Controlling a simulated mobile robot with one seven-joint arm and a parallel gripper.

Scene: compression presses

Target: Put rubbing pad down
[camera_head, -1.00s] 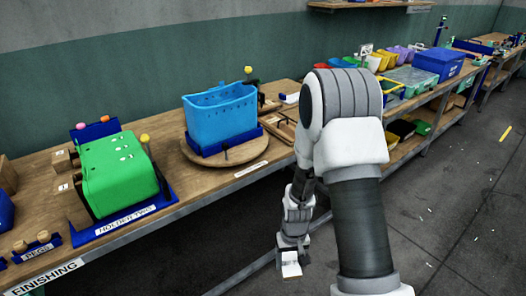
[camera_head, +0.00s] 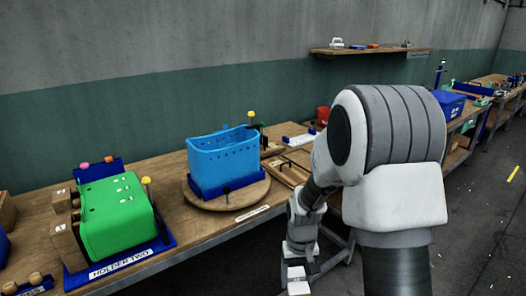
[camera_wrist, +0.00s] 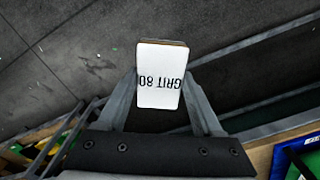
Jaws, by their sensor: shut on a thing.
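The rubbing pad (camera_wrist: 160,82) is a small white block marked "GRIT 80", with a brown edge at its far end. In the wrist view it sits between the two fingers of my gripper (camera_wrist: 160,100), which is shut on it. In the head view my gripper (camera_head: 299,268) hangs low in front of the bench, over the floor side of the bench edge, with the pad (camera_head: 297,280) showing pale at its tip. The pad is clear of the bench top.
The wooden bench (camera_head: 190,238) holds a green shell (camera_head: 115,217) in a blue holder marked "HOLDER TWO" and a blue basket (camera_head: 223,157) on a round turntable (camera_head: 255,196). Wooden trays (camera_head: 288,170) lie right of the turntable. My arm hides part of the bench beyond.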

